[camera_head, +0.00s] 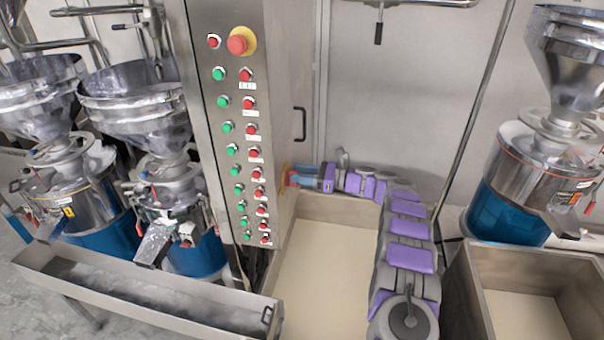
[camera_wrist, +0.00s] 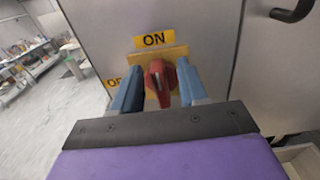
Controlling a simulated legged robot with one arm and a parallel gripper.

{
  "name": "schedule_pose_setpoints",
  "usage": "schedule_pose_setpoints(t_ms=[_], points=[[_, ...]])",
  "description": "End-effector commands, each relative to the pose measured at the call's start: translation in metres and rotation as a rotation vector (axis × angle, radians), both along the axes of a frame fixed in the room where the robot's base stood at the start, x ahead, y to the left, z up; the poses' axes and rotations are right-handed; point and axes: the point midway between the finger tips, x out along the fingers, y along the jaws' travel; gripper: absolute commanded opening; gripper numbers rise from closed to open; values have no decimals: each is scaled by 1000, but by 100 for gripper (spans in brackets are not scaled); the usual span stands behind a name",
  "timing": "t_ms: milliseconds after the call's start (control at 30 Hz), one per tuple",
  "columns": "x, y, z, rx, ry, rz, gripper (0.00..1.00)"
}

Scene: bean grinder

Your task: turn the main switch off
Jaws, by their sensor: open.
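The main switch (camera_wrist: 160,84) is a red rotary knob on a yellow plate on the side of the metal cabinet. In the wrist view its handle is close to upright, below a yellow ON label (camera_wrist: 154,40). An OFF label at the left is partly hidden by a finger. My gripper (camera_wrist: 158,88) is open, with one blue finger on each side of the knob. I cannot tell whether the fingers touch it.
The control cabinet (camera_head: 205,60) carries several red and green buttons and a red emergency button (camera_head: 237,45). A black door handle (camera_head: 300,123) is above my gripper. Grinders (camera_head: 160,190) stand left and right. A pale-filled bin (camera_head: 320,270) lies below my arm.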

Motion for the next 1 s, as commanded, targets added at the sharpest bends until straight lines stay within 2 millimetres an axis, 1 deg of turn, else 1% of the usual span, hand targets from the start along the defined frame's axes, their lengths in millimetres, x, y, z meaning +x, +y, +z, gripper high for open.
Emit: schedule_pose_setpoints(t_ms=[167, 200, 633, 1000], points=[[0, 1, 0, 0, 0, 0, 43], [0, 0, 0, 0, 0, 0, 41], [0, -3, 0, 2, 1, -2, 0], [0, -6, 0, -3, -32, -5, 0]])
